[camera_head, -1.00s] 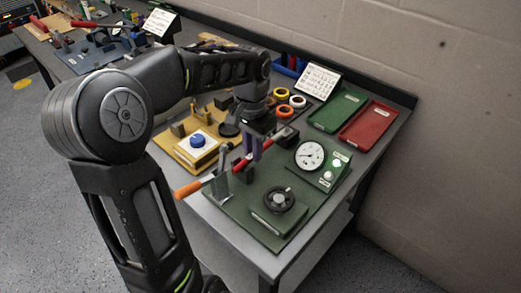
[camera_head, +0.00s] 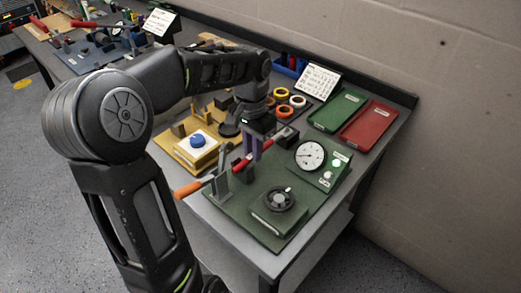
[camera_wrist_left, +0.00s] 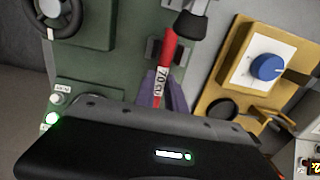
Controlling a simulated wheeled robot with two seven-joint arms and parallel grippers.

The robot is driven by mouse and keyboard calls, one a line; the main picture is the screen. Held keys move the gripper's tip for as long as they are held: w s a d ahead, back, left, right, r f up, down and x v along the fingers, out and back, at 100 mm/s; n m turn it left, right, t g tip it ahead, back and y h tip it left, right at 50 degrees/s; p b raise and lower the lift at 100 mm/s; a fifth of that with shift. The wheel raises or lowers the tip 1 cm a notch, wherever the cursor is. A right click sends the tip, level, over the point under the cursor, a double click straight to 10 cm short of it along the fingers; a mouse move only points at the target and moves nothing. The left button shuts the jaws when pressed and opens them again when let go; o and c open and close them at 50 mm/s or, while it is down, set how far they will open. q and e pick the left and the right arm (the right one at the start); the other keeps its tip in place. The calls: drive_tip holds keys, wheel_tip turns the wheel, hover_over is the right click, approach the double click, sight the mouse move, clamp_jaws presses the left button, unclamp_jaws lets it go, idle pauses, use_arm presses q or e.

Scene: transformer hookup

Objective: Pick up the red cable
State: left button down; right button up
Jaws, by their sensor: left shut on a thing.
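The fingers also show beside the label in the left wrist view (camera_wrist_left: 164,95). The cable still appears at the holders' level. My right gripper is not in view.
A yellow board with a blue knob (camera_head: 197,140) sits to the left. Green (camera_head: 338,111) and red (camera_head: 368,124) trays stand at the back right.

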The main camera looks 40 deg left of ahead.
use_arm(q)
drive_tip(key=shift+r, duration=0.1)
idle(0.4)
wheel_tip(320, 180, up, 7)
drive_tip(key=shift+d+r+b, duration=0.1)
drive_tip(key=shift+b, duration=0.25)
drive_tip(key=s+d+b, duration=0.1)
drive_tip(key=d, duration=1.6)
drive_tip(key=shift+s+d+f, duration=0.2)
drive_tip(key=shift+s+d, duration=0.05)
drive_tip(key=shift+d, duration=0.15)
drive_tip(key=shift+f, duration=0.1)
